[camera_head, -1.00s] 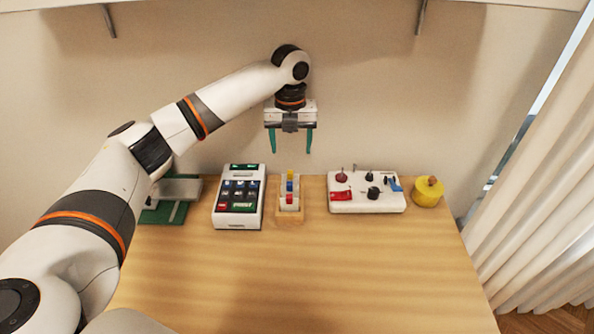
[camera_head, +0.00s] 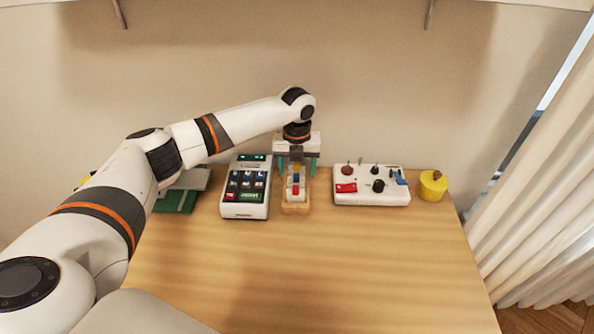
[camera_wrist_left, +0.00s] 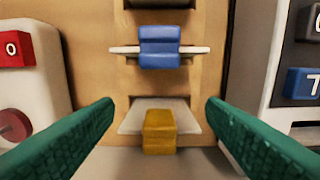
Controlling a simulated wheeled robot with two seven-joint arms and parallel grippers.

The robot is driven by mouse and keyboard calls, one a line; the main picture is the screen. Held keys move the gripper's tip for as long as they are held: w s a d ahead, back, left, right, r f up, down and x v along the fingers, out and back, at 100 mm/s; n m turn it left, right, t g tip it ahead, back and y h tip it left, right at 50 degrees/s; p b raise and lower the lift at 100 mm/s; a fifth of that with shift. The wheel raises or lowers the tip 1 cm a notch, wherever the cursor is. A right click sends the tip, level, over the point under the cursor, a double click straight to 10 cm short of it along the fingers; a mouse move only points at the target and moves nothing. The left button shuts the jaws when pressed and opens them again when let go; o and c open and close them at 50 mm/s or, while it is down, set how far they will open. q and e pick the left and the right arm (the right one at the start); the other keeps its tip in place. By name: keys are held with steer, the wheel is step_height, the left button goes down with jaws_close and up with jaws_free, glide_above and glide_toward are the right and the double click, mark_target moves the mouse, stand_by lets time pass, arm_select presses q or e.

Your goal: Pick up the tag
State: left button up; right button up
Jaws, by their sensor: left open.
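A small wooden holder (camera_head: 296,208) stands on the table with white tags in it that carry coloured blocks. In the left wrist view, a white tag (camera_wrist_left: 129,122) with a yellow block (camera_wrist_left: 160,132) lies between my fingers, and another tag with a blue block (camera_wrist_left: 159,47) sits further up. My left gripper (camera_head: 297,171) is over the holder, pointing down; its green fingers also show in the left wrist view (camera_wrist_left: 160,104). They are open, one on each side of the yellow block and apart from it. My right gripper is not in view.
A calculator-like keypad (camera_head: 246,188) stands close left of the holder. A white control panel (camera_head: 371,186) with knobs stands right of it, then a yellow round object (camera_head: 432,186). A green item (camera_head: 177,199) is at the far left. The front table surface (camera_head: 330,265) is clear.

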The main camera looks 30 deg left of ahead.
arm_select(q)
steer(key=c, duration=1)
steer(key=shift+c, duration=0.2)
steer(key=shift+r, duration=0.1)
